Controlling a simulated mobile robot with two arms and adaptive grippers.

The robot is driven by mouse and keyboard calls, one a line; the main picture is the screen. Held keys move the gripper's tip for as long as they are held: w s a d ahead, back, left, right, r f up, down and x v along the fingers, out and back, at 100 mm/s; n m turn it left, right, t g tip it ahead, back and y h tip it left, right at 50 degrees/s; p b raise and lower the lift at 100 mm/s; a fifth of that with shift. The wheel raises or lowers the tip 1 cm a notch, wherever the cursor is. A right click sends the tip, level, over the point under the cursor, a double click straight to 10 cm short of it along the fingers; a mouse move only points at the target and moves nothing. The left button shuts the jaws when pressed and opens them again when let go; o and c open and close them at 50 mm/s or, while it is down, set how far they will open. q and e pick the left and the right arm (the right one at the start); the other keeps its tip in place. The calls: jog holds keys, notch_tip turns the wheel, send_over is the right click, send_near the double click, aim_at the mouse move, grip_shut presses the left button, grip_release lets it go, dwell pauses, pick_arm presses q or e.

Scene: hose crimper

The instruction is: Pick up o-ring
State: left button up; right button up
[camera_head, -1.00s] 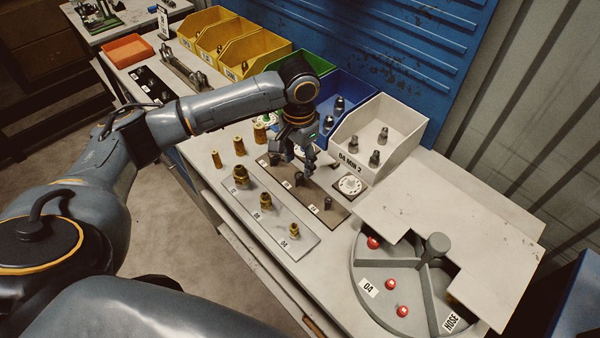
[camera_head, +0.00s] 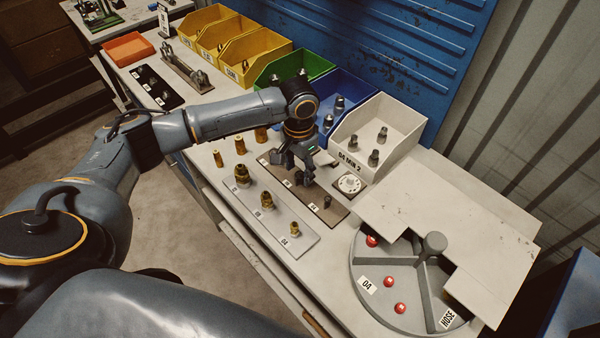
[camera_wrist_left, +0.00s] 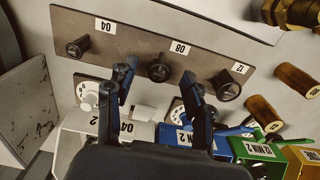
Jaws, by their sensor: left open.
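My left gripper (camera_head: 296,178) is open above the brown plate (camera_head: 335,213). In the left wrist view its blue fingertips (camera_wrist_left: 158,78) stand apart, with the dark fitting by the 08 label (camera_wrist_left: 158,68) between them in the picture. I cannot tell whether they touch it. Dark fittings also stand by the 04 label (camera_wrist_left: 78,47) and the 12 label (camera_wrist_left: 226,86). I cannot make out a separate o-ring for certain. White round discs with dots lie beside the plate, one near the 04 end (camera_head: 350,184). My right gripper is not in view.
A light plate with brass fittings (camera_head: 275,228) lies in front. A white bin (camera_head: 400,130), a blue bin (camera_head: 350,88) and a green bin (camera_head: 312,64) stand behind. A round grey tray (camera_head: 395,270) with red-capped pieces is at the right.

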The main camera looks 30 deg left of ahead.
pick_arm(q)
jog(key=shift+f, duration=0.15)
dwell(0.3)
jog(key=c, duration=0.7)
